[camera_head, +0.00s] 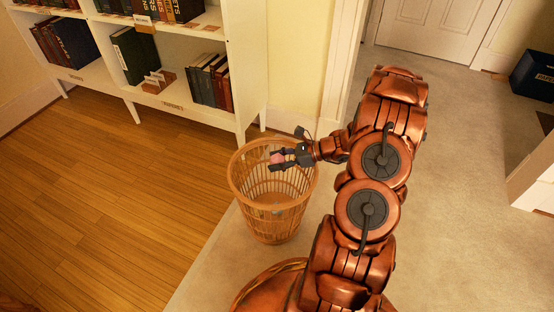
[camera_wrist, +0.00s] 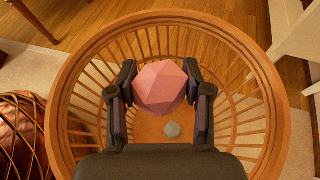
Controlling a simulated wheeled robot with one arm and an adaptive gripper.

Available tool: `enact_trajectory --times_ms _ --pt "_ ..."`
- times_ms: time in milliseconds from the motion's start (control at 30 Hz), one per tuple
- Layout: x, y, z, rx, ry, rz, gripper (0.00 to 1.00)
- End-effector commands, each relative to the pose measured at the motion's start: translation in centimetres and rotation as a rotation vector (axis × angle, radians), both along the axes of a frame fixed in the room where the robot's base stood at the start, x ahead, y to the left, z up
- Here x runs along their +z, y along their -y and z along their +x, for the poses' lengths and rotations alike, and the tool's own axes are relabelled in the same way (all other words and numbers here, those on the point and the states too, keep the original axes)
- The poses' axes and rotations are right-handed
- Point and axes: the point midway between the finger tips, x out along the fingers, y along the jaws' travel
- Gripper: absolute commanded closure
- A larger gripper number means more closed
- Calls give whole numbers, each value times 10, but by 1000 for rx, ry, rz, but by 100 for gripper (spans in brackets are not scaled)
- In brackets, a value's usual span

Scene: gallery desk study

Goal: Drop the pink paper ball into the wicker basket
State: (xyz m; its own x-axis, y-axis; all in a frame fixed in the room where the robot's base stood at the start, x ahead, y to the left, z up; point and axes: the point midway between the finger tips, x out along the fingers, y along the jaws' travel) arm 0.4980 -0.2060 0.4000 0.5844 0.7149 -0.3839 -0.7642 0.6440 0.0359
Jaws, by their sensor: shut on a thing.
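The pink paper ball (camera_wrist: 160,88) is held between the two fingers of my gripper (camera_wrist: 161,90), with a finger on each side of it. In the head view the ball (camera_head: 277,156) shows at the tip of my gripper (camera_head: 280,158). The wicker basket (camera_head: 234,181) stands upright on the floor, and the ball and fingers are over its open mouth. In the wrist view the basket's round rim (camera_wrist: 71,75) surrounds the ball and fingers. A small grey lump (camera_wrist: 172,130) lies on the basket's bottom.
A white bookshelf (camera_head: 190,115) with books stands behind the basket. Wooden floor (camera_head: 110,200) lies to the left and grey carpet (camera_head: 450,180) to the right. A dark bin (camera_head: 533,75) stands at the far right.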

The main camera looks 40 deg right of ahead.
Motion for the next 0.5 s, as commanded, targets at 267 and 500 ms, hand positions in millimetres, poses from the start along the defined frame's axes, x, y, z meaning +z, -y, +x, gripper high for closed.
enact_trajectory --times_ms 267,500 --pt "-20 0 0 0 0 1 68" --pt "-19 0 0 0 0 1 68"
